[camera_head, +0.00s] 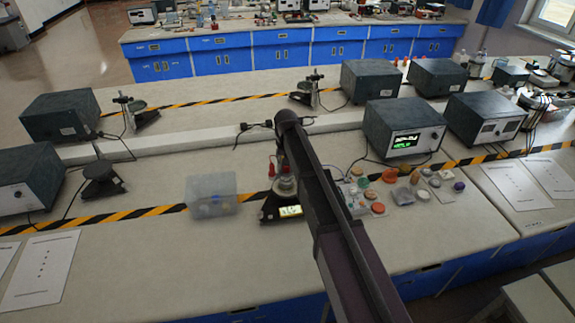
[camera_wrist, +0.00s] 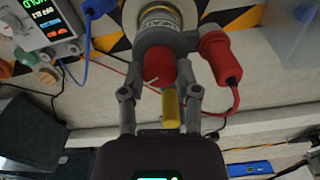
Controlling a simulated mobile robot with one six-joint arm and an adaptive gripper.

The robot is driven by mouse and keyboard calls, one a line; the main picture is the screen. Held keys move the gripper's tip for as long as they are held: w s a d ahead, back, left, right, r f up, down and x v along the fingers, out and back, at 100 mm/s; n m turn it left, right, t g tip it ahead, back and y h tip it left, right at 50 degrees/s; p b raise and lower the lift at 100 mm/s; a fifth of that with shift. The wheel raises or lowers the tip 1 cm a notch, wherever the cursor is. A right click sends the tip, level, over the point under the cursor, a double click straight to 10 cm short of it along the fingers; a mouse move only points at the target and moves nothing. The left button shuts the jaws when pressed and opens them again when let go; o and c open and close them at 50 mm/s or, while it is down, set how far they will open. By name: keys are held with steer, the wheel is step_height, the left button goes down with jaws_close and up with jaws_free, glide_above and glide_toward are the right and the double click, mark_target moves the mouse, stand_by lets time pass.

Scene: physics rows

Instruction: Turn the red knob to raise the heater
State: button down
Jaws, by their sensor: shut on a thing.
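The red knob (camera_wrist: 160,67) sits on a grey holder (camera_wrist: 168,40) in the wrist view. A pale line marks its face. My gripper (camera_wrist: 158,80) has one finger on each side of the knob and is shut on it. A round white and yellowish body (camera_wrist: 160,16) shows beyond the holder; I cannot tell whether it is the heater. A yellow piece (camera_wrist: 170,108) lies below the knob, between the fingers.
A red plug (camera_wrist: 220,60) with a red cable is close beside the right finger. A clear plastic box (camera_head: 211,194) stands left of the apparatus. Small coloured items (camera_head: 405,192) lie to the right, before a power supply (camera_head: 404,128) with a lit screen.

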steer(key=n, duration=1.3)
steer(key=shift+s, duration=0.1)
stand_by(0.4)
steer(key=shift+c, duration=1.7)
jaws_free()
steer(key=s+d+m, duration=1.4)
steer(key=s+d, duration=0.9)
steer(key=s, duration=0.3)
steer(key=shift+d, duration=0.3)
